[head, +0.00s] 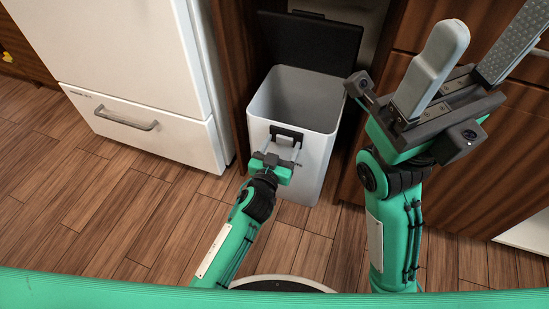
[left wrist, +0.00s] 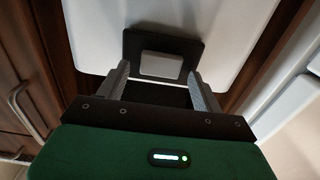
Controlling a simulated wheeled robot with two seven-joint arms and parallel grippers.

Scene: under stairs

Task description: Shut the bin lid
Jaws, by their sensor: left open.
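The bin (head: 312,170) is a tall light-grey box, open at the top. Its black lid (head: 310,40) stands raised behind the rim. A black plate (head: 287,131) sits on the bin's front just below the rim; the left wrist view shows this plate (left wrist: 185,45) with a grey block (left wrist: 160,65) on it. My left gripper (head: 283,147) is open in front of the bin, its fingers pointing at the plate. In the left wrist view the fingers (left wrist: 160,88) are spread, with nothing held between them. My right gripper (head: 470,60) is raised at the right, open and empty.
The bin stands in a gap between brown wooden cabinets (head: 465,190). A white fridge (head: 140,60) with a lower drawer handle (head: 125,120) is on the left. The wooden floor (head: 100,200) in front is clear.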

